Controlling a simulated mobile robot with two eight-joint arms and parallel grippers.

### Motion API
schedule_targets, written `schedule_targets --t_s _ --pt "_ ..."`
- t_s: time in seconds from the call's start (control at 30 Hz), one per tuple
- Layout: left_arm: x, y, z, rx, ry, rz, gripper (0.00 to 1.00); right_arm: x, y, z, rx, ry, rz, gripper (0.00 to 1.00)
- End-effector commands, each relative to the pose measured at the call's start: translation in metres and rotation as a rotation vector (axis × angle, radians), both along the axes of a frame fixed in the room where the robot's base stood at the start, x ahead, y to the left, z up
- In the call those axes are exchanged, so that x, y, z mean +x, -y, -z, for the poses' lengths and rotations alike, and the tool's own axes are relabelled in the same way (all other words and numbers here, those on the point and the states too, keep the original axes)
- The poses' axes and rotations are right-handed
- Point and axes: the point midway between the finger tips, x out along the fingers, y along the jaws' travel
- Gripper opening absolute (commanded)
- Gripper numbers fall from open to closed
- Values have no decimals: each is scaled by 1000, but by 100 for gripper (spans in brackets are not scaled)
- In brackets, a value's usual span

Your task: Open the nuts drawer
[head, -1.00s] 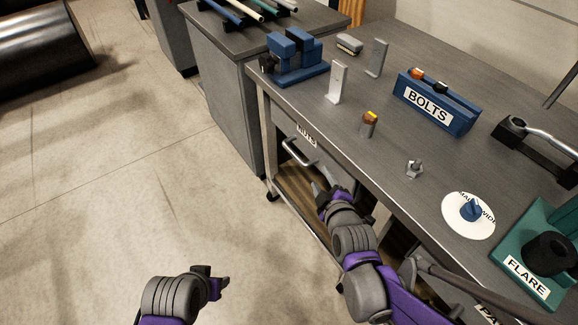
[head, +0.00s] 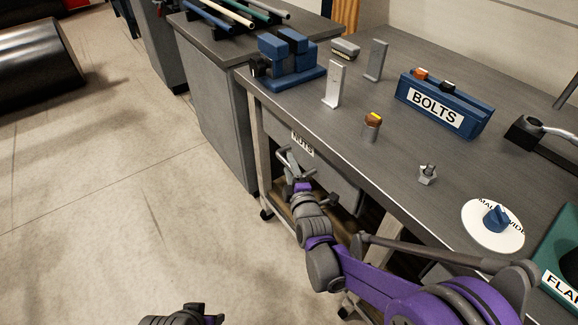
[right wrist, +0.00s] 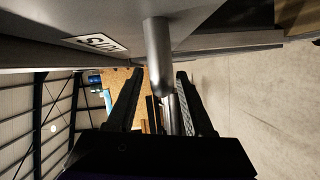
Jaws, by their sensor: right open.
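The nuts drawer (head: 336,181) sits under the workbench top, its NUTS label (head: 302,143) at the upper left of the front. It looks shut. My right gripper (head: 289,160) is at the drawer's handle and hides most of it in the head view. In the right wrist view the grey handle (right wrist: 157,55) reaches down between the two spread fingers (right wrist: 160,95), with the label (right wrist: 95,43) to its left. The fingers are open; I cannot tell whether either touches the handle. My left gripper (head: 205,315) is at the bottom edge, partly cut off.
The workbench top (head: 310,115) carries a blue BOLTS box (head: 445,105), a blue vise (head: 288,60), metal brackets and a white dial (head: 490,228). A grey cabinet (head: 215,100) stands beyond the bench.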

Motion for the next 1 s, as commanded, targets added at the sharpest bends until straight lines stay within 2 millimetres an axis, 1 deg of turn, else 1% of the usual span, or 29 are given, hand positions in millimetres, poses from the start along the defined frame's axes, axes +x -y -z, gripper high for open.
schedule_targets --t_s 0.03,0.13,0.43,0.47,0.5,0.73,1.0 --pt "0 0 2 0 0 0 50 5 -1 1 0 0 0 52" --pt "0 0 3 0 -1 0 50 11 -3 1 0 0 0 52" --pt "0 0 3 0 -1 0 50 13 -3 1 0 0 0 52" --pt "0 0 3 0 -1 0 50 13 -3 1 0 0 0 48" --pt "0 0 3 0 -1 0 50 13 -3 1 0 0 0 41" --pt "0 0 3 0 0 0 50 13 -3 1 0 0 0 0" --pt "0 0 3 0 -1 0 50 13 -3 1 0 0 0 0"
